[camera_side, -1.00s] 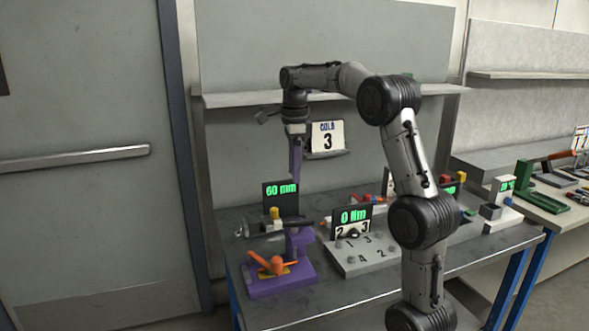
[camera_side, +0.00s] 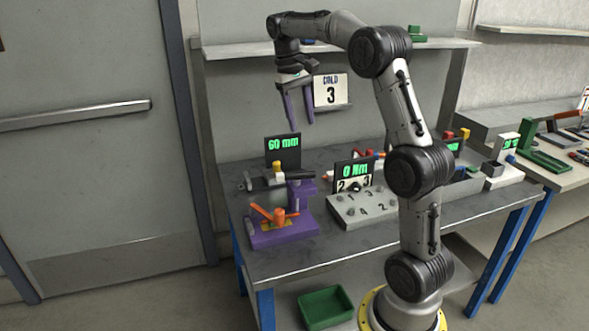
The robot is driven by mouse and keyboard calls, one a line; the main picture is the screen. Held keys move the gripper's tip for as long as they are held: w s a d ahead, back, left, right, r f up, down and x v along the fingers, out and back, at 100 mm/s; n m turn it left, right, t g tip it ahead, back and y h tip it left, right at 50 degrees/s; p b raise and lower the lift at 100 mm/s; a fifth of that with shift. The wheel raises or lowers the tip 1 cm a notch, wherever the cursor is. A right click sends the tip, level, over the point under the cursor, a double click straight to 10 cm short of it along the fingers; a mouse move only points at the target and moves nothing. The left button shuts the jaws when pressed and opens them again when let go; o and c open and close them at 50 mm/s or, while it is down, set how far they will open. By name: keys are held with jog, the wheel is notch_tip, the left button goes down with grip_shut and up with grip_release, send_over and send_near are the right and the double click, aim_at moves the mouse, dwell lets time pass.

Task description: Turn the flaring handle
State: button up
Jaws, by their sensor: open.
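The flaring station is a purple base (camera_side: 287,238) at the front left of the bench, with a purple upright on its right side. An orange handle (camera_side: 277,215) sits low on its front, with one arm pointing left and a short upright part. A dark bar lies across above it, with a yellow block (camera_side: 277,168) behind. My gripper (camera_side: 300,122) has two purple fingers pointing down. It is open and empty, well above and behind the orange handle, touching nothing.
A display reading 60 mm (camera_side: 283,152) stands behind the station. A grey numbered block (camera_side: 362,207) with a 0 Nm display (camera_side: 354,172) stands to its right. A COLD 3 sign (camera_side: 331,91) hangs behind my gripper. A green bin (camera_side: 325,307) is below the bench.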

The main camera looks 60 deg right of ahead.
jog(key=n, duration=0.5)
jog(key=n+g+h, duration=0.2)
jog(key=n, duration=0.7)
send_near(296, 173)
jog(key=x, duration=0.8)
jog(key=shift+s+d+f, duration=0.1)
jog(key=shift+s+f, duration=0.1)
grip_shut()
